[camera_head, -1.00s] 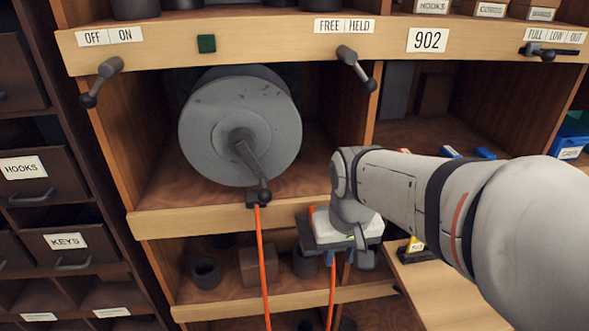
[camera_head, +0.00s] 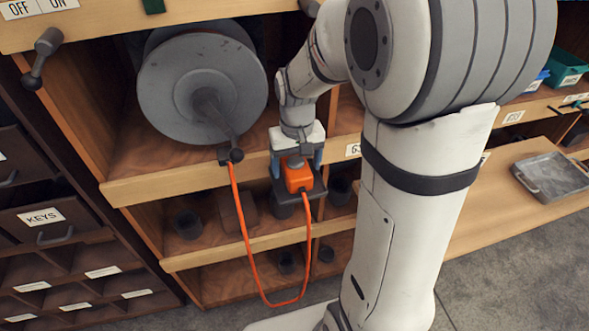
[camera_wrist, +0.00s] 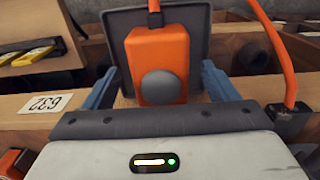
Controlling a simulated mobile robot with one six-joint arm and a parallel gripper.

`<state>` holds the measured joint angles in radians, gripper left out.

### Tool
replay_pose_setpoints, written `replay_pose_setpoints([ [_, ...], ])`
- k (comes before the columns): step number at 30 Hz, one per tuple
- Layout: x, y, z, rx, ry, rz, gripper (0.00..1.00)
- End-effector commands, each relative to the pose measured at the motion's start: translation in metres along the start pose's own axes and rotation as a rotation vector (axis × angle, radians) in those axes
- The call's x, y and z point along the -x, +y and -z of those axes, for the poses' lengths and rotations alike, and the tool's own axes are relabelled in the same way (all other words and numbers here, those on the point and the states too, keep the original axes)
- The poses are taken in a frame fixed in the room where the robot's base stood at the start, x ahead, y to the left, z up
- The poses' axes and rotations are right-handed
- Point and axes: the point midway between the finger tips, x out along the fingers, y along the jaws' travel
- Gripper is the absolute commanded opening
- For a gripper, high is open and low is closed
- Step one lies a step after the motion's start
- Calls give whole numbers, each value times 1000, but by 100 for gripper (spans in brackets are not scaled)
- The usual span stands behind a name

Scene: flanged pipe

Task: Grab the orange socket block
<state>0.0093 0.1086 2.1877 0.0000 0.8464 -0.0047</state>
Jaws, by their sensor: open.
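The orange socket block (camera_head: 297,176) sits on a dark grey bracket plate (camera_head: 313,194) at the front of the shelf. An orange hose (camera_head: 245,235) hangs in a loop from below the grey reel to the block. In the wrist view the block (camera_wrist: 157,65) has a round grey knob on its near face. My gripper (camera_head: 297,165) is at the block, with its blue fingers open on either side of it. In the wrist view gaps show between the fingers (camera_wrist: 160,84) and the block.
The grey reel (camera_head: 200,85) with its crank handle is left of my gripper. Dark cups stand on the shelf below (camera_head: 188,224). Labelled drawers (camera_head: 45,222) are at the left. A metal tray (camera_head: 553,176) lies on the worktop at the right.

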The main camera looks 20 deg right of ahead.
Motion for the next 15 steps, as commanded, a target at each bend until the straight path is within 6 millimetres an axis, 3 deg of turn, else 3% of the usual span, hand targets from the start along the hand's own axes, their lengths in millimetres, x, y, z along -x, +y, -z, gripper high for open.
replay_pose_setpoints([
  [3, -10, 0, 0, 1, -1, 0, 80],
  [10, -12, 0, 0, 1, 2, 0, 80],
  [15, -12, -1, 0, 2, 2, 0, 67],
])
